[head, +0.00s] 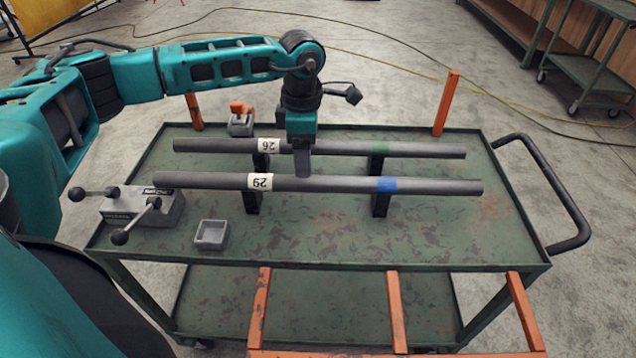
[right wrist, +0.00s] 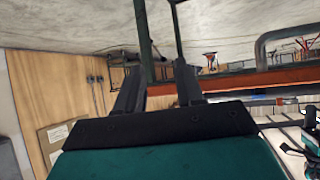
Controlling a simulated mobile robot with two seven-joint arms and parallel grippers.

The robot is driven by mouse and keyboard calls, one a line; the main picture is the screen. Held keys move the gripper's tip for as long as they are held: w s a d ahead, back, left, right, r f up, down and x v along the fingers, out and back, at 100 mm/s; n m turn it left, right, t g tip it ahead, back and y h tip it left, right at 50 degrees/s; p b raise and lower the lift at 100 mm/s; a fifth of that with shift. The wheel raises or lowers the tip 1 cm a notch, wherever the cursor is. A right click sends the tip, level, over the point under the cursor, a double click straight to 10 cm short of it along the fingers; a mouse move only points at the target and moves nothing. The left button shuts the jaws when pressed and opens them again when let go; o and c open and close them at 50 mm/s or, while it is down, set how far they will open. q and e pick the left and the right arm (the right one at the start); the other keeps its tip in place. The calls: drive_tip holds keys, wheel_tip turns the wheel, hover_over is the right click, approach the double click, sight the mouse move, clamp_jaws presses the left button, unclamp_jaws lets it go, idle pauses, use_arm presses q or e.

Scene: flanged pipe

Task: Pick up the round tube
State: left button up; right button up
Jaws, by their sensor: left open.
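Two grey round tubes lie side by side on black supports on a green cart. The front tube (head: 330,185) carries a label reading 29 and a blue band. The rear tube (head: 330,148) carries a label reading 26 and a green band. My left gripper (head: 303,172) is open and points down over the tubes, right of the labels. Its fingers pass in front of the rear tube and end at the front tube's upper edge; contact cannot be told. My right gripper (right wrist: 160,75) shows only in the right wrist view, fingers apart with nothing held.
A grey lever box (head: 140,205) and a small open grey box (head: 211,235) stand at the left. An orange-topped device (head: 240,122) is behind. Orange posts (head: 447,103) rise at the rear edge; a black handle (head: 545,190) is right.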

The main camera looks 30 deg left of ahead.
sight(316, 184)
use_arm(q)
drive_tip(key=f, duration=0.7)
drive_tip(key=shift+w+d+f, duration=0.2)
drive_tip(key=shift+w+d, duration=0.15)
drive_tip(key=shift+c, duration=0.3)
clamp_jaws()
drive_tip(key=shift+w+r, duration=0.1)
drive_tip(key=shift+r, duration=0.05)
